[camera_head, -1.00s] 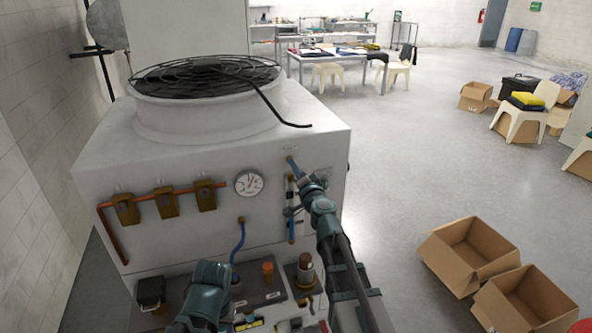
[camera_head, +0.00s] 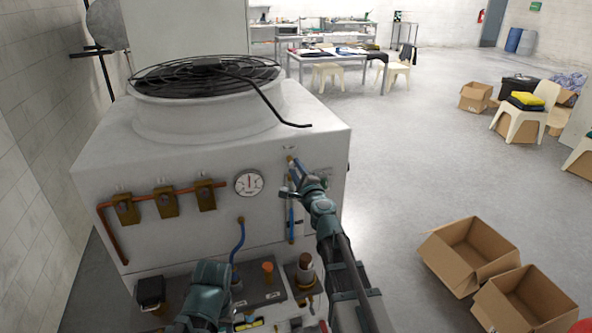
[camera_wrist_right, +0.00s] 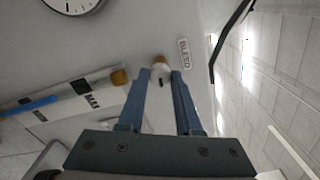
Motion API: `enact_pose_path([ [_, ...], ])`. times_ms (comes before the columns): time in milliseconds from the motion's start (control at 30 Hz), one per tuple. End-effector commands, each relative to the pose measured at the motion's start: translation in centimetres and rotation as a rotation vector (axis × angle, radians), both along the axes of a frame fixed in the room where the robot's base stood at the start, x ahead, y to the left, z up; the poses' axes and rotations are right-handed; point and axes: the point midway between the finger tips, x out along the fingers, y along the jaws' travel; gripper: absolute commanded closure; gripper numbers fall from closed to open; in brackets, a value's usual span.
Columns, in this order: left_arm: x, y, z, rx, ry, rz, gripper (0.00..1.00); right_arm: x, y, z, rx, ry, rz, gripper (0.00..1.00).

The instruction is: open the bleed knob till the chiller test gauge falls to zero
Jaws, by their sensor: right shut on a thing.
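The small brass and white bleed knob (camera_wrist_right: 160,62) sits on the chiller's pale front panel beside a "BLEED" label (camera_wrist_right: 184,53). My right gripper (camera_head: 294,167) reaches up to it; in the right wrist view its two blue fingers (camera_wrist_right: 160,75) are shut on the knob, one on each side. The round white test gauge (camera_head: 249,183) is on the same panel, left of the knob; its edge shows at the top left of the wrist view (camera_wrist_right: 72,4). Its exact reading is too small to tell. My left arm is low at the front, its fingertips not clear.
The chiller (camera_head: 190,226) has a black fan grille (camera_head: 205,76) on top and a copper pipe with brass valves (camera_head: 165,204) at left. A sight tube (camera_head: 291,222) is below the knob. Cardboard boxes (camera_head: 470,256) lie on the floor at right, with open floor beyond.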

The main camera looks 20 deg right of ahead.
Motion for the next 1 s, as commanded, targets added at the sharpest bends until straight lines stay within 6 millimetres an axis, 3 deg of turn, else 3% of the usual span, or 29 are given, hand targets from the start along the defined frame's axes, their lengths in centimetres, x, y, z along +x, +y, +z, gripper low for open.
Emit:
enact_pose_path([
  [400, -0.01, 0.00, -0.09, 0.000, 0.000, 0.000, 0.49, -0.16, 0.02, -0.10, 0.209, 0.007, 0.000, 1.00],
  [1000, 0.00, 0.00, -0.11, 0.000, 0.000, 0.000, 0.49, -0.20, 0.05, -0.12, 0.252, 0.009, 0.000, 1.00],
])
